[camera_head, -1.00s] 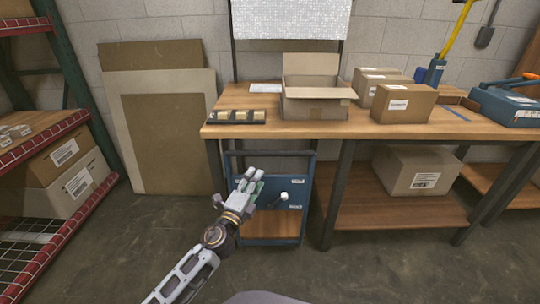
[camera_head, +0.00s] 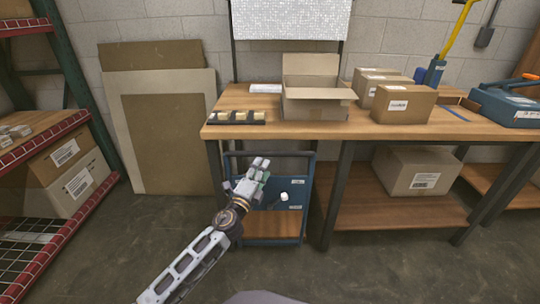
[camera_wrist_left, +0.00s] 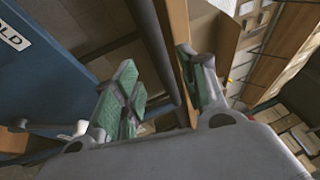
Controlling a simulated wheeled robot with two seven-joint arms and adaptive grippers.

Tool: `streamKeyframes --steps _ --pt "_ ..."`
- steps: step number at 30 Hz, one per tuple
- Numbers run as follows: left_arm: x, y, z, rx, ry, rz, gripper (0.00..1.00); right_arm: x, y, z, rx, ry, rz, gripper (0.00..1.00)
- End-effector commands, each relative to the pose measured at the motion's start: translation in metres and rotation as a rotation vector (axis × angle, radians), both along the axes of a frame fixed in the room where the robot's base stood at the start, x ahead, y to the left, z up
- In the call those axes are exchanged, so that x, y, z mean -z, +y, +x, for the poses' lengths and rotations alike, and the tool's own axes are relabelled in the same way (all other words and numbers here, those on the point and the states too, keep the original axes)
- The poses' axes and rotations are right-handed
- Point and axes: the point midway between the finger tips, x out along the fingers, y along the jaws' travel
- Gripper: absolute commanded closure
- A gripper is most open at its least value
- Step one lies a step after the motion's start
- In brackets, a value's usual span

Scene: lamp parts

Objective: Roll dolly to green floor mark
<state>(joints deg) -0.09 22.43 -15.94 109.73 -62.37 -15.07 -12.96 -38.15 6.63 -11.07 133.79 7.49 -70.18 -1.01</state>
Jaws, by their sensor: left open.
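The dolly (camera_head: 290,190) is a blue cart with a wooden deck (camera_head: 271,223), standing on the floor under the table's left end. Its dark top handle bar (camera_head: 292,154) shows just below the tabletop. My left gripper (camera_head: 258,170) is open in front of the dolly, near the handle bar. In the left wrist view, the open fingers (camera_wrist_left: 163,88) show with a dark bar (camera_wrist_left: 158,50) crossing between them in the picture; whether they touch it I cannot tell. The dolly's blue panel (camera_wrist_left: 55,75) with a white label is at left. No green floor mark is visible.
The wooden table (camera_head: 290,131) stands above and behind the dolly, its dark leg (camera_head: 336,195) just right of it. A red-edged shelf rack (camera_head: 60,240) stands at left. Flat boards (camera_head: 165,140) lean on the wall. Concrete floor (camera_head: 150,225) is clear between rack and dolly.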

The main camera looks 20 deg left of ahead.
Motion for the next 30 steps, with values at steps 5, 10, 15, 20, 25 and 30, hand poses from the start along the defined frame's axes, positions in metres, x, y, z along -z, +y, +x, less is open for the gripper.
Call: streamKeyframes --steps 5,10,15,20,25,30 --pt "-0.003 -0.002 0.013 0.0 -0.001 0.0 0.58 -0.003 0.0 0.002 -0.001 -0.005 0.0 0.6" --pt "-0.005 -0.003 0.024 0.0 -0.002 0.001 0.58 -0.003 0.0 0.003 0.0 -0.008 0.0 0.6" --pt "-0.007 -0.004 0.036 -0.001 -0.001 0.0 0.58 -0.003 0.001 0.004 -0.001 -0.01 0.003 0.6" --pt "-0.009 -0.006 0.047 0.0 -0.001 0.0 0.58 0.001 0.001 0.002 0.001 -0.007 0.005 0.6" --pt "-0.011 -0.007 0.058 -0.001 -0.001 0.001 0.58 0.007 0.002 -0.003 0.001 0.005 0.006 0.6" --pt "-0.013 -0.008 0.07 0.0 -0.001 0.0 0.58 0.008 0.002 -0.004 0.001 0.003 0.01 0.6"
